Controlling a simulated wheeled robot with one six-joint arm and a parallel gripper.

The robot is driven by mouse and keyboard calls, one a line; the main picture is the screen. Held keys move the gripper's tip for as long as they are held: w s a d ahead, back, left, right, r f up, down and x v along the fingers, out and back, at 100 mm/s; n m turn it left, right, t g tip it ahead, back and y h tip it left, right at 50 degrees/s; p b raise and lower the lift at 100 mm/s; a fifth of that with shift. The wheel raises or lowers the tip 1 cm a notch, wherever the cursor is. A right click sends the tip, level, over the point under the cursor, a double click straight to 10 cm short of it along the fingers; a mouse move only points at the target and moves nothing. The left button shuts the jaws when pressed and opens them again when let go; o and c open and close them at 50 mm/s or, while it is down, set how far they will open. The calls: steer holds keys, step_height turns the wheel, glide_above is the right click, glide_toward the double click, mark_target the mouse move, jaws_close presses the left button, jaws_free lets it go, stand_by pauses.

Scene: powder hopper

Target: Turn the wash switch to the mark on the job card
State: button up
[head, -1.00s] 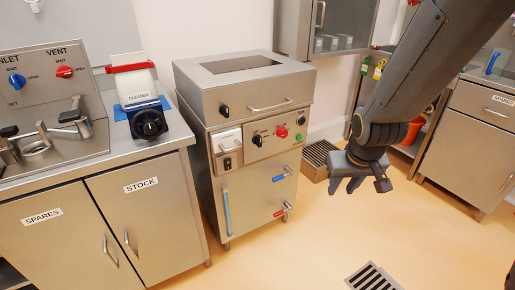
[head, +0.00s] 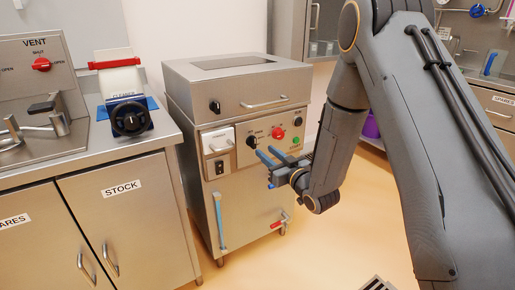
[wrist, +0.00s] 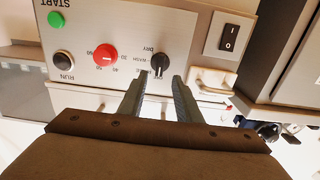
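The black rotary switch (head: 252,142) is on the front panel of the steel washer cabinet. In the wrist view, upside down, this switch (wrist: 160,63) has DRY and what looks like WASH lettered around it; its exact pointer setting is too small to tell. My gripper (head: 268,166) is in front of the panel, just below and right of the switch. In the wrist view my gripper (wrist: 157,80) is open and empty, its fingertips either side of the switch's line and seemingly short of it. I cannot make out a readable job card.
Close to the switch are a red dial (wrist: 106,55), a green START button (wrist: 56,19), a RUN button (wrist: 63,60) and a rocker switch (wrist: 228,38). A lid handle (head: 264,106) juts out above. A counter with a black knob unit (head: 128,118) stands at left.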

mark_target(255, 143)
steer(key=x, duration=0.7)
jaws_close()
